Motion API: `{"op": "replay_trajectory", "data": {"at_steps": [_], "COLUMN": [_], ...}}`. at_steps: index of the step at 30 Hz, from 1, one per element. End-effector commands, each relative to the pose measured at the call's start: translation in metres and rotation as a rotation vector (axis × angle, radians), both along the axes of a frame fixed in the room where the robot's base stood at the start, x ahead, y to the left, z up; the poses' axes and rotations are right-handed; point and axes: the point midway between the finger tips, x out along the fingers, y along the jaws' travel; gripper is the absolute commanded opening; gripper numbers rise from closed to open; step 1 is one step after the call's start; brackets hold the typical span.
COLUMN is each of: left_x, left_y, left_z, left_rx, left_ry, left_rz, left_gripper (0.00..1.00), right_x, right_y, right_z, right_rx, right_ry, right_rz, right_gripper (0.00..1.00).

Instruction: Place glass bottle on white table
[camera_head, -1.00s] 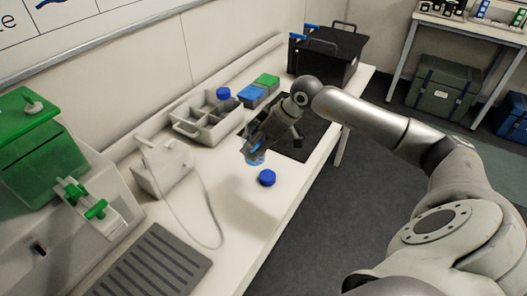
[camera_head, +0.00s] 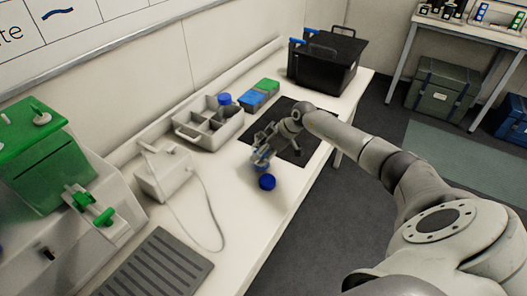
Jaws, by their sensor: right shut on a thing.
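My right gripper (camera_head: 263,159) is low over the front part of the white table (camera_head: 232,230), near the edge of a black mat. It is shut on the glass bottle (camera_head: 261,163), of which only a small clear bluish part shows between the fingers. The rest of the bottle is hidden by the gripper, and I cannot tell if its base touches the table. My left gripper is not in view.
A grey divided tray (camera_head: 188,133) holds a blue-capped item (camera_head: 224,99). Blue and green boxes (camera_head: 259,95), a black mat (camera_head: 297,149) and a black crate (camera_head: 327,66) are farther back. A white device (camera_head: 165,177) with a cable and a grey ribbed mat (camera_head: 160,265) are nearer.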

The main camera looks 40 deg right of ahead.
Motion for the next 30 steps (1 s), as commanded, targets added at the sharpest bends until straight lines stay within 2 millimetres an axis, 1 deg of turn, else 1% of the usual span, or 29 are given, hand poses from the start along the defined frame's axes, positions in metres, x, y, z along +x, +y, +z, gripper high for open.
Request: {"op": "replay_trajectory", "data": {"at_steps": [1,3,8,9,14,25,28,30], "left_x": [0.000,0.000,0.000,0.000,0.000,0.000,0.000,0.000], "left_y": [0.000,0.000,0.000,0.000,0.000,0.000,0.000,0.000], "left_z": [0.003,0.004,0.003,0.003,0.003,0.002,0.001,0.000], "left_rx": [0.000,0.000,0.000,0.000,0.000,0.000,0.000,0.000], "left_ry": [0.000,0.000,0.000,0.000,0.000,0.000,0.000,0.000], "left_rz": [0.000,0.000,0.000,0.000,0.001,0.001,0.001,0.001], "left_gripper": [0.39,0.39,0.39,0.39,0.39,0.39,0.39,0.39], "right_x": [0.002,0.002,0.001,0.000,0.001,0.000,-0.003,-0.008], "right_y": [0.000,0.000,-0.001,-0.001,-0.001,-0.001,-0.004,-0.008], "right_z": [-0.001,-0.005,-0.007,-0.008,-0.008,-0.006,0.000,0.008], "right_rx": [0.002,0.001,0.000,0.000,0.000,-0.001,-0.001,-0.004], "right_ry": [-0.005,-0.007,-0.006,-0.003,-0.003,-0.004,-0.006,-0.005], "right_rz": [-0.004,-0.003,-0.001,-0.001,-0.001,-0.002,-0.003,-0.002], "right_gripper": [0.23,0.23,0.23,0.60,0.81,0.81,0.81,0.81]}}
